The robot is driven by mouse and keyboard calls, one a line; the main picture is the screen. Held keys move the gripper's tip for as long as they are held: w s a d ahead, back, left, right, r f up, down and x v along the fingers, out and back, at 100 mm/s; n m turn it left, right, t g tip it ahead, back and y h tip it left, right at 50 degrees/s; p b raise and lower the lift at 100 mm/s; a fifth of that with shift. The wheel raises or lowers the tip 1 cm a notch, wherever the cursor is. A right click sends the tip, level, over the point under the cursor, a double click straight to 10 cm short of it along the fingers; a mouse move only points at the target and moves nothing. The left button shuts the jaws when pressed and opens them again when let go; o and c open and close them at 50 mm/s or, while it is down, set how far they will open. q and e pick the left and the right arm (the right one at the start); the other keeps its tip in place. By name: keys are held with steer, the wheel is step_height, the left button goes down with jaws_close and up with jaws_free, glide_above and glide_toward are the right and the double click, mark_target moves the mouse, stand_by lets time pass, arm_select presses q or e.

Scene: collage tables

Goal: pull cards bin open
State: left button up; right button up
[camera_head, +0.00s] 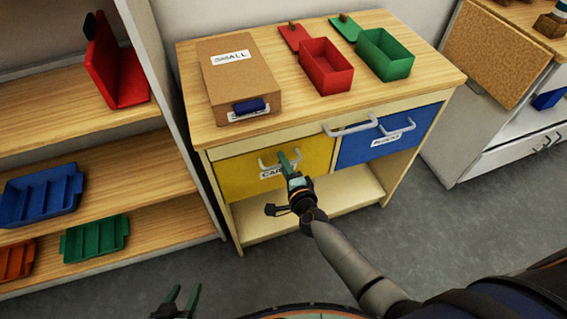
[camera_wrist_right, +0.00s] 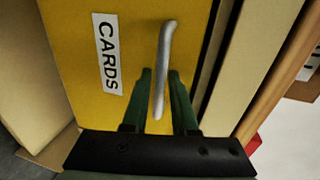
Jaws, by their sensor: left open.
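The cards bin (camera_head: 234,178) is the yellow drawer on the left under the wooden tabletop. It looks shut, its front about level with the frame. A white CARDS label and a grey bar handle (camera_wrist_right: 165,60) are on its front, also in the right wrist view (camera_wrist_right: 75,30). My right gripper (camera_head: 290,157) is at this handle. In the right wrist view its fingers (camera_wrist_right: 161,72) stand on either side of the bar with small gaps, so it looks open around it. My left gripper (camera_head: 183,289) is open and empty at the bottom edge, away from the bin.
A blue bin (camera_head: 362,152) sits right of the cards bin. A cardboard box (camera_head: 235,75), an open red box (camera_head: 326,70) and an open green box (camera_head: 385,55) stand on the tabletop. A shelf unit (camera_head: 150,160) with trays stands at left. Grey floor is clear in front.

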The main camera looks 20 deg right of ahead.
jaws_close()
stand_by(1.1)
